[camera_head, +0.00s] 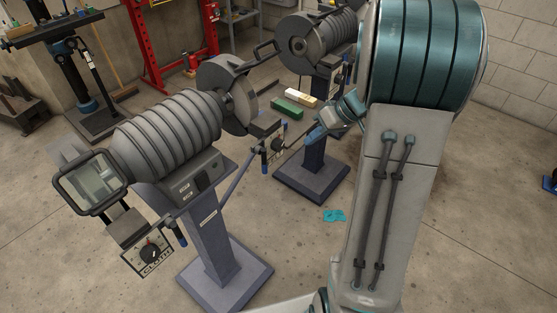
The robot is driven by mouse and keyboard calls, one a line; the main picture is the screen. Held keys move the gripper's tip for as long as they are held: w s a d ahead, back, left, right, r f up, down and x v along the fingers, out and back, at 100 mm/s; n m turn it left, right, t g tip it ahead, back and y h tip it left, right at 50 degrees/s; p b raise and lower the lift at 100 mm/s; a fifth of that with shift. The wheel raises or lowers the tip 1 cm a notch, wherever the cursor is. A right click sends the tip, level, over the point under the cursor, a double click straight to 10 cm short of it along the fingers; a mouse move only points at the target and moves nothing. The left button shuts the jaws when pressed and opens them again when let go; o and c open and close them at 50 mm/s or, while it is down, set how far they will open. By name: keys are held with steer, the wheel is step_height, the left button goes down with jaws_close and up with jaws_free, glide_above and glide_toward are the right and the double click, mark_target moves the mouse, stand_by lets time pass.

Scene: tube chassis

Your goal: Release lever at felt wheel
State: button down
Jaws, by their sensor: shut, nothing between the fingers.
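The near grey buffing machine (170,135) stands on a blue-grey pedestal. A wheel in a dark guard (238,95) is at its right end; I cannot tell if it is the felt one. Below that guard are a dark rest (264,125), a dial plate (279,146) with unreadable lettering, and a lever with a blue grip (264,161). A second blue-gripped lever (179,234) hangs at the left end, beside a dial plate (152,256) seemingly marked CLOTH. My gripper (313,136) has blue fingers, is shut and empty, and is right of the right-hand dial, apparently apart from the lever.
A second grey machine (306,42) stands behind on its own pedestal. A green bar (287,108) and a pale bar (300,97) lie near the right-hand wheel. A teal cloth (334,215) lies on the floor. A red press frame (152,50) stands behind. Floor at front centre is clear.

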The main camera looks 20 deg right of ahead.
mark_target(264, 162)
steer(key=w+a+f+p, duration=0.1)
steer(key=a+f, duration=0.7)
steer(key=a, duration=0.1)
steer(key=shift+w+a+p, duration=0.2)
steer(key=shift+w+p, duration=0.1)
steer(key=shift+a+f+b, duration=0.15)
steer(key=shift+b, duration=0.2)
